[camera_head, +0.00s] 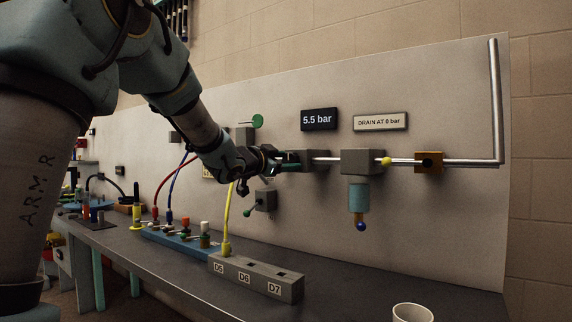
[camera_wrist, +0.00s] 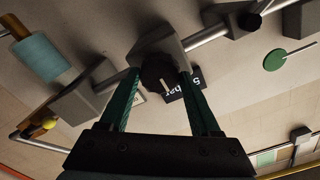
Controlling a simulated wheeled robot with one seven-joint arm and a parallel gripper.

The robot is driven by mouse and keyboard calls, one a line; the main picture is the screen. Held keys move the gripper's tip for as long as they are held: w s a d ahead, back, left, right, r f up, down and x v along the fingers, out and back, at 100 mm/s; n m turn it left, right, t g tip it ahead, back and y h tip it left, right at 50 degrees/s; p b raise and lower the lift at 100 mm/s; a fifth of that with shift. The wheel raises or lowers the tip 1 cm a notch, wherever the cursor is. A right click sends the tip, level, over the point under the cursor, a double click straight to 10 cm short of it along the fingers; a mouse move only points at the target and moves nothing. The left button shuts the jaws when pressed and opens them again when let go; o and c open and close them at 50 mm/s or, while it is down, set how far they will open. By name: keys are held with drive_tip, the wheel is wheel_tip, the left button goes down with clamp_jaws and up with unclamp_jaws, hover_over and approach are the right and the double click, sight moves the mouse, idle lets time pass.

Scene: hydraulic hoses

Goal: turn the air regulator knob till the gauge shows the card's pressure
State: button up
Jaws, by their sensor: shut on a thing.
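The black regulator knob (camera_wrist: 155,74) with a pale pointer line sits on the grey regulator block (camera_wrist: 163,42) in the wrist view. My gripper (camera_wrist: 160,76) is shut on the knob, one green finger on each side. In the head view my gripper (camera_head: 289,164) reaches the left side of the grey regulator block (camera_head: 317,159), and the knob is hidden there. The black card (camera_head: 319,119) above the block reads "5.5 bar". It also shows in the wrist view (camera_wrist: 197,82), partly behind a finger. I cannot make out a gauge face or reading.
A pipe (camera_head: 451,162) runs right from the regulator through a grey block with a teal bowl (camera_head: 358,196) to a brass block (camera_head: 429,161). A sign (camera_head: 381,122) reads "DRAIN AT 0 bar". Hoses, including a yellow hose (camera_head: 228,211), stand below my arm. A cup (camera_head: 412,313) is at front right.

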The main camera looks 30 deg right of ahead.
drive_tip(key=o, duration=1.4)
drive_tip(key=b+v, duration=0.1)
drive_tip(key=v, duration=1)
drive_tip(key=shift+b, duration=0.3)
